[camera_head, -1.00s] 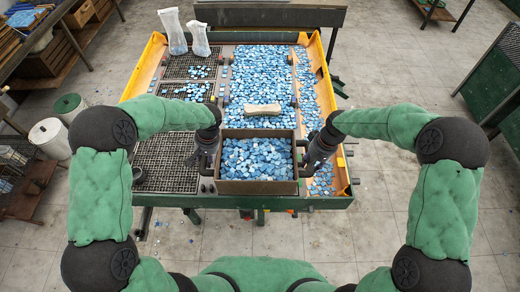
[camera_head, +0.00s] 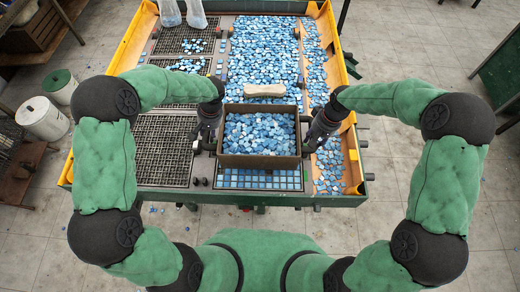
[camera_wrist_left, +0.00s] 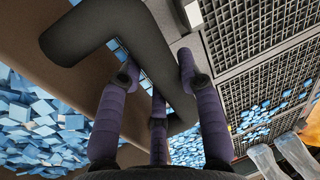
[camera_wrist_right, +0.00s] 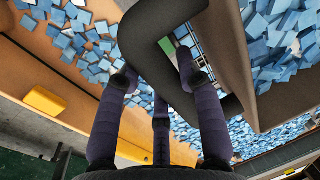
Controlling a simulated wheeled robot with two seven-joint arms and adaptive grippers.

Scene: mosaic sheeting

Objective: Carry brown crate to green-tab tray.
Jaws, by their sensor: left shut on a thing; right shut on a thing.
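The brown crate (camera_head: 260,162), filled with blue tiles, is level between my arms over the near middle of the table. My left gripper (camera_head: 207,140) is shut on its left handle; the dark bent handle (camera_wrist_left: 95,35) shows in the left wrist view. My right gripper (camera_head: 318,133) is shut on the right handle, also seen in the right wrist view (camera_wrist_right: 150,40). A tray with a grid of blue tiles (camera_head: 258,185) shows just in front of the crate, partly hidden by it. A small green tab (camera_wrist_right: 183,41) shows beyond the right handle.
Loose blue tiles (camera_head: 265,50) cover the middle of the table behind the crate. A beige block (camera_head: 265,90) lies at the crate's far edge. Dark grids (camera_head: 163,150) lie to the left, with clear bags (camera_head: 195,14) at the back. An orange rim (camera_head: 350,150) borders the right side.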

